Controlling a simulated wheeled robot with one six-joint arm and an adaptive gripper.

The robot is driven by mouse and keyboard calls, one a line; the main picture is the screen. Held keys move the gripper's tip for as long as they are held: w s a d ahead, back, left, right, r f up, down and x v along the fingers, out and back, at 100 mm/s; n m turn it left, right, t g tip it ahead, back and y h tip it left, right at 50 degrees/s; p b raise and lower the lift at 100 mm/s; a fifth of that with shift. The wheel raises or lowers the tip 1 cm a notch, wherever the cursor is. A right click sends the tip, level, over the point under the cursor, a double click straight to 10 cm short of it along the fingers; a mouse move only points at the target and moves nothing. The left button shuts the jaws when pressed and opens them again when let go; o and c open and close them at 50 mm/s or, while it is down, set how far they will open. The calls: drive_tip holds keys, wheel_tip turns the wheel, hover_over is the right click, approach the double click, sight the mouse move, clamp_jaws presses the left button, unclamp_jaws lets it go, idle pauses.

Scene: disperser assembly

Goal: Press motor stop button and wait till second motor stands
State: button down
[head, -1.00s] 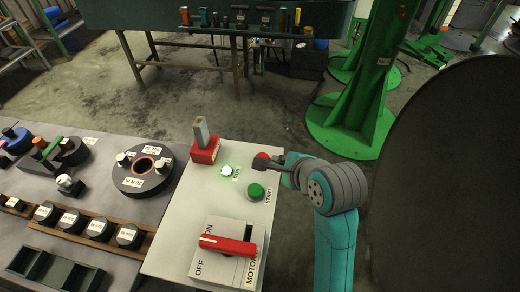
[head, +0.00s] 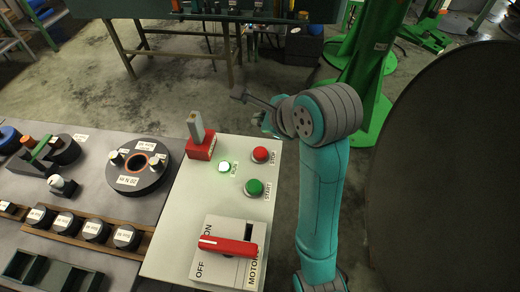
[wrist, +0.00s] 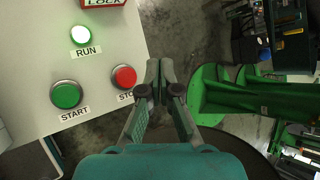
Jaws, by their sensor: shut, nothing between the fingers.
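The red STOP button (head: 261,155) is on the right side of the light grey control panel (head: 185,225), fully visible. It also shows in the wrist view (wrist: 124,77), left of my fingertips. The green START button (head: 254,188) is below it. The RUN lamp (head: 224,167) glows bright white-green. The red MOTOR switch handle (head: 228,245) lies across its plate. My gripper (head: 240,93) is up beyond the panel's far edge, apart from the STOP button. In the wrist view my gripper (wrist: 158,68) has its fingers together and empty. No motor can be made out clearly.
A red block with a grey lever (head: 202,147) stands at the panel's back; its LOCK label (wrist: 103,2) shows in the wrist view. Left is a bench with a black ring fixture (head: 138,167) and several dark knobs. A green column (head: 365,75) and large dark disc (head: 450,180) stand right.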

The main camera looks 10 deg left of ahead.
sight(257, 149)
drive_tip(key=shift+f, duration=4.35)
drive_tip(key=shift+f, duration=0.4)
drive_tip(key=shift+f, duration=0.9)
drive_tip(key=shift+r, duration=1.35)
drive_tip(key=shift+r, duration=0.1)
drive_tip(key=shift+r, duration=2.4)
